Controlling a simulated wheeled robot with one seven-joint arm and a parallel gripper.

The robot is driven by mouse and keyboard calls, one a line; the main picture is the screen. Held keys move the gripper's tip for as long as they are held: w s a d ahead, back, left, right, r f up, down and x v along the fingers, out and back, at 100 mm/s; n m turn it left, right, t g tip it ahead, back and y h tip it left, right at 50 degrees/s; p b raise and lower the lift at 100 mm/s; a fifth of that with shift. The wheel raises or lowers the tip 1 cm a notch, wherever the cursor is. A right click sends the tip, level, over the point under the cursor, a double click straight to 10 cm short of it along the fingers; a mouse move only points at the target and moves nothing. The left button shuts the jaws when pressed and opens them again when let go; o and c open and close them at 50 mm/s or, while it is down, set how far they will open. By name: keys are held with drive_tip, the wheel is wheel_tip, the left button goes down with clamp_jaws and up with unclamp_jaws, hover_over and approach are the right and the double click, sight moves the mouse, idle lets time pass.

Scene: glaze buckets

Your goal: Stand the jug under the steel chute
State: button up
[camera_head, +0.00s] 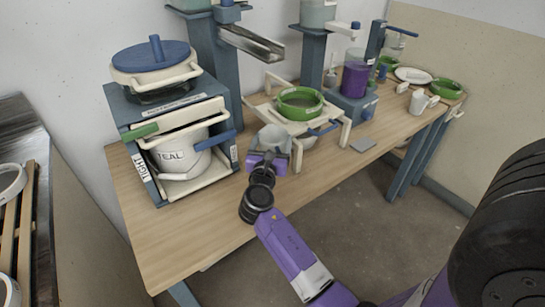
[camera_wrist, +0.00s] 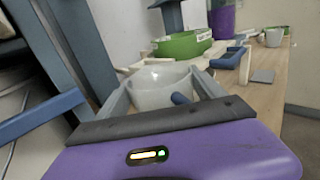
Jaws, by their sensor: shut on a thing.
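The jug (camera_head: 272,136) is a pale grey-white vessel near the front of the wooden table, left of centre. It also shows in the wrist view (camera_wrist: 158,84), between my two grey fingers, with a blue piece on its near side. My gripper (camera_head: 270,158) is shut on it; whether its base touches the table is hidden. The steel chute (camera_head: 252,42) is an open trough sloping down to the right from a blue-grey column, above and behind the jug. The jug is not under its lip; it stands nearer the table's front.
A blue-grey rack (camera_head: 152,187) with a TEAL bucket (camera_head: 180,158) stands close left. A cream stand (camera_head: 345,131) with a green-rimmed bowl (camera_head: 299,112) is just right of the jug. A purple container (camera_head: 355,79) and white mug (camera_head: 418,101) are farther right.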

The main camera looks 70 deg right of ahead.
drive_tip(key=shift+f+b, duration=0.55)
drive_tip(key=shift+f, duration=2.1)
drive_tip(key=o, duration=1.1)
drive_tip(key=shift+f, duration=0.1)
drive_tip(key=shift+a, duration=0.1)
drive_tip(key=v, duration=1.2)
drive_tip(key=shift+s+b, duration=0.1)
drive_tip(key=shift+b, duration=0.2)
